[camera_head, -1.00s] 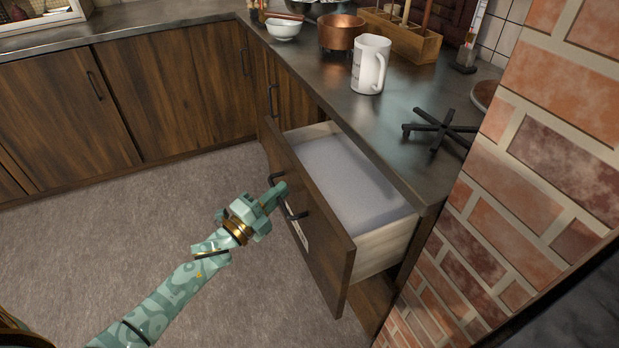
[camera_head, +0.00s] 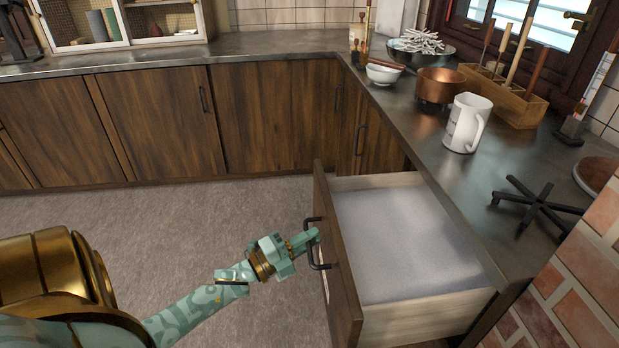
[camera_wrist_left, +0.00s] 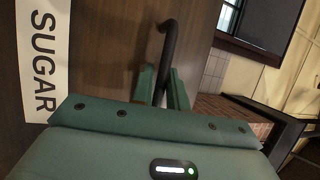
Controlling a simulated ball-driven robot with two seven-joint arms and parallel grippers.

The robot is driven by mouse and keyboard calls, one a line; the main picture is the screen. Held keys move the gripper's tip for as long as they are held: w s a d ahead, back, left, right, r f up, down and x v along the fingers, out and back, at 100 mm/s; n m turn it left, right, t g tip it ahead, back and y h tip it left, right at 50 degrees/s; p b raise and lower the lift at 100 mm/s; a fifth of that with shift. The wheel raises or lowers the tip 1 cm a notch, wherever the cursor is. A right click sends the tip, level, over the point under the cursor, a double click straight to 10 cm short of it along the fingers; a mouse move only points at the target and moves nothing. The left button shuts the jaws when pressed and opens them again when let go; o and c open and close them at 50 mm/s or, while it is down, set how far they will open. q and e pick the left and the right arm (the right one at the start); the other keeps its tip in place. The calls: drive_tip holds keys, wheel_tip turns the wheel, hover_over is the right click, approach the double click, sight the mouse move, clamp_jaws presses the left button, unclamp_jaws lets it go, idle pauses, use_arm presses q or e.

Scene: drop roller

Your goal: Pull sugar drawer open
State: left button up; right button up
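The sugar drawer (camera_head: 345,285) stands open under the right-hand counter, with a pale, whitish fill (camera_head: 405,240) inside. Its front bears a dark bow handle (camera_head: 318,266). My left gripper (camera_head: 310,238) is at this handle, outside the drawer front. In the left wrist view, the handle (camera_wrist_left: 168,42) runs between the two green fingers of the gripper (camera_wrist_left: 163,82), which look closed around it. A white label reading SUGAR (camera_wrist_left: 45,60) is on the wooden front at left. My right gripper is not in view.
The counter (camera_head: 440,150) above the drawer holds a white mug (camera_head: 465,125), a copper pot (camera_head: 438,86), a white bowl (camera_head: 384,73) and a black trivet (camera_head: 535,203). A brick wall (camera_head: 570,275) is at right. The floor (camera_head: 200,230) left of the drawer is clear.

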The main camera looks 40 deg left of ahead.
use_arm(q)
drive_tip(key=shift+o, duration=1.1)
drive_tip(key=shift+s, duration=0.2)
drive_tip(key=p+v, duration=0.2)
drive_tip(key=v, duration=1.4)
